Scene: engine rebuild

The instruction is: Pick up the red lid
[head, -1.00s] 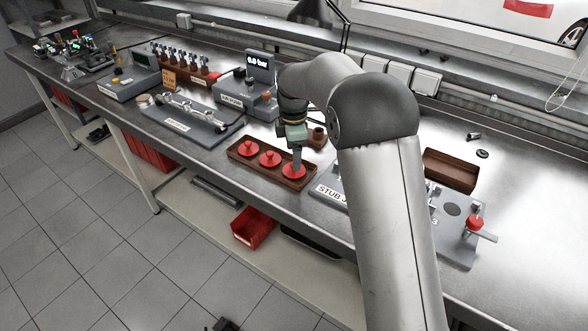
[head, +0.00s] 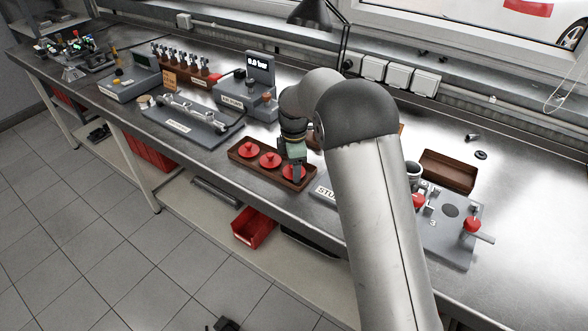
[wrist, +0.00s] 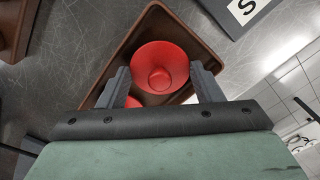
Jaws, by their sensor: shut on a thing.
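Three red lids lie in a row in a brown tray (head: 257,171) near the bench's front edge. The left lid (head: 249,149) and middle lid (head: 270,160) are uncovered. My gripper (head: 297,177) is over the right lid (head: 288,172) and hides part of it. In the wrist view, my gripper (wrist: 163,84) has a finger on each side of this round red lid (wrist: 160,55) and is shut on it. The lid is at the tray's end, and I cannot tell whether it is clear of the tray floor. A bit of another red lid (wrist: 133,102) shows behind.
A grey fixture plate (head: 448,243) with red-knobbed parts stands right of my arm. An empty brown tray (head: 449,171) lies behind it. A labelled grey block (head: 325,195) is close right of the lid tray. A pump box (head: 248,100) stands behind the tray.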

